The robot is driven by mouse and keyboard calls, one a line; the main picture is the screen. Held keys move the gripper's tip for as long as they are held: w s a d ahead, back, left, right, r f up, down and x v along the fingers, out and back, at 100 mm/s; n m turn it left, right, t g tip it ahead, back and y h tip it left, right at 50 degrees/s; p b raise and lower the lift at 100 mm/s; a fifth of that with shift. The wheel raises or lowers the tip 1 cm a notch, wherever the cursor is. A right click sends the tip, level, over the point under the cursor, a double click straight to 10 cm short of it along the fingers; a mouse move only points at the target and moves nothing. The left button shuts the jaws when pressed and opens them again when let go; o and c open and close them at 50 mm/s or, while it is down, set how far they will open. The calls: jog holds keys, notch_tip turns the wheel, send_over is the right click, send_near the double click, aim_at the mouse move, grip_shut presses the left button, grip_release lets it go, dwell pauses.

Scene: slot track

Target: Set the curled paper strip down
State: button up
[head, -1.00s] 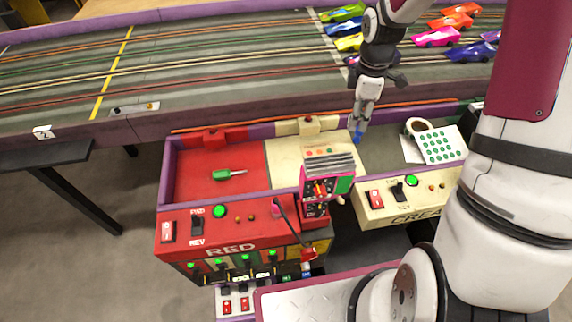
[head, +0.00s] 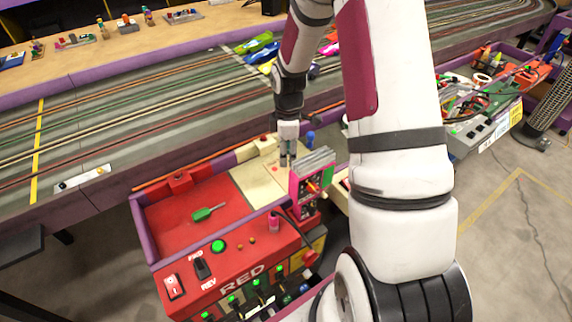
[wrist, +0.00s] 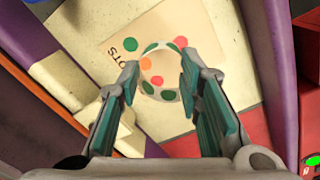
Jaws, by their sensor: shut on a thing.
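My gripper (wrist: 160,76) is shut on the curled paper strip (wrist: 162,92), a pale ring with green dots seen from above between the fingertips in the wrist view. Through and around the ring shows a cream surface (wrist: 195,112) with lettering and coloured dots; I cannot tell whether the strip touches it. In the head view, my gripper (head: 287,160) points down over the cream section (head: 255,182) of the tray, just behind the striped stack on the pink stand. The strip is too small to make out there.
The red tray section (head: 170,218) holds a green screwdriver-like tool (head: 208,212). The pink stand (head: 306,190) rises close to my gripper. A purple wall (wrist: 25,55) edges the cream surface. A blue object (head: 310,138) stands behind. The slot track (head: 110,125) lies beyond.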

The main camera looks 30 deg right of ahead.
aim_at(288, 162)
jog(key=shift+f+b, duration=0.35)
jog(key=shift+f, duration=1.6)
jog(key=o, duration=0.7)
jog(key=shift+f, duration=0.1)
